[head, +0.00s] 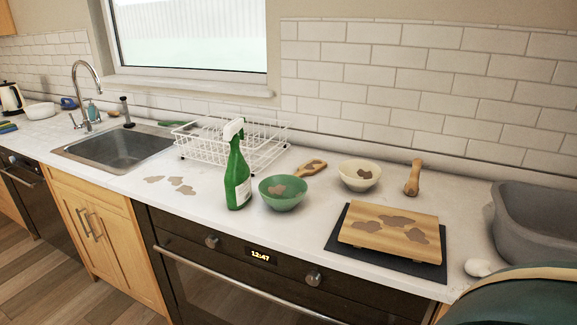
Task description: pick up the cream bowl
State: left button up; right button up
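The cream bowl (355,183) stands upright on the white countertop, towards the back wall. It has a brown stain or residue inside. It is to the right of and behind the green bowl (283,202). A wooden tool (311,169) lies to its left and an upright wooden pestle-like tool (412,180) stands to its right. Neither of my grippers shows in the head view.
A green spray bottle (237,180) stands left of the green bowl. A wooden board (360,235) on a dark mat (389,261) lies in front of the cream bowl. A white dish rack (200,150), a sink (118,147) and a grey tub (535,220) flank the area.

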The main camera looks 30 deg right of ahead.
aim_at(359, 175)
jog(key=i+j+u, duration=0.15)
jog(key=i+u, duration=0.55)
jog(key=i, duration=0.15)
jog(key=i+l+u, duration=0.15)
jog(key=i+u, duration=0.2)
jog(key=i+j, duration=0.1)
jog(key=i, duration=0.3)
jog(key=i+j+z, duration=0.1)
jog(key=i, duration=0.35)
jog(key=i+j, duration=0.15)
jog(key=i, duration=0.25)
jog(key=z, duration=3.55)
